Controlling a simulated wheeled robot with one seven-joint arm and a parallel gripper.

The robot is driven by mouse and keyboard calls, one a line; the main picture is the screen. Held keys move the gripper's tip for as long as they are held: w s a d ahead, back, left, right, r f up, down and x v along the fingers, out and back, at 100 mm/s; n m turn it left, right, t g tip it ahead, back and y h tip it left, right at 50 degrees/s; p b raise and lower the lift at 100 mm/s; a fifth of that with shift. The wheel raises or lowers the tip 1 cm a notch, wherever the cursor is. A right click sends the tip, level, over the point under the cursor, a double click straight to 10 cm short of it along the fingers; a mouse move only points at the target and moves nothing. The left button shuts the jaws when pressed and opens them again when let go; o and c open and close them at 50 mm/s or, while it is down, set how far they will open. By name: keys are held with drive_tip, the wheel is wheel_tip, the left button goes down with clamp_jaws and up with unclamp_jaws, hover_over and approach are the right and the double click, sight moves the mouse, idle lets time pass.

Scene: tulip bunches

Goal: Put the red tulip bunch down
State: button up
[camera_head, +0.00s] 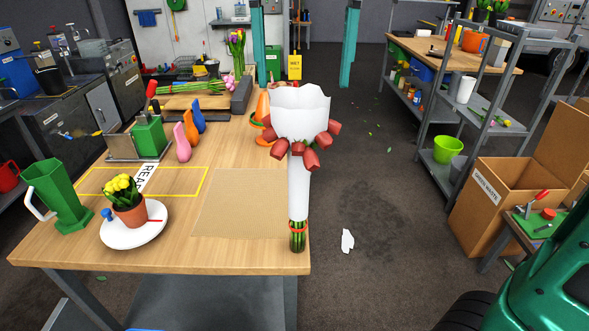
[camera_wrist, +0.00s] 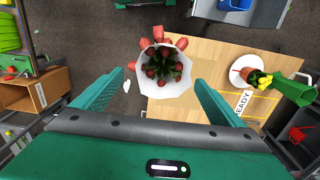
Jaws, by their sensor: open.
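The red tulip bunch (camera_head: 299,190) is wrapped in white paper, with red heads around the flared top and a red band around the green stems. It appears upright at the right edge of the wooden table (camera_head: 180,255); I cannot tell whether its stem ends bear on the top. In the wrist view the bunch (camera_wrist: 164,70) is seen from above, red heads inside the white paper. My gripper (camera_wrist: 159,76) is open, its green fingers apart on either side of the bunch in the picture, with no visible contact.
A bare tan mat (camera_head: 240,205) lies left of the bunch. Beyond it are a yellow-outlined area (camera_head: 190,195) marked READY and a potted yellow plant (camera_head: 128,205) on a white plate. A green can (camera_head: 58,195) stands at the left.

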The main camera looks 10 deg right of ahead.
sight(299, 121)
drive_tip(key=f, duration=0.9)
drive_tip(key=shift+a+f, duration=0.3)
drive_tip(key=shift+f, duration=0.1)
drive_tip(key=c, duration=1.8)
drive_tip(key=shift+r, duration=0.1)
drive_tip(key=shift+c, duration=0.8)
drive_tip(key=shift+r, duration=0.1)
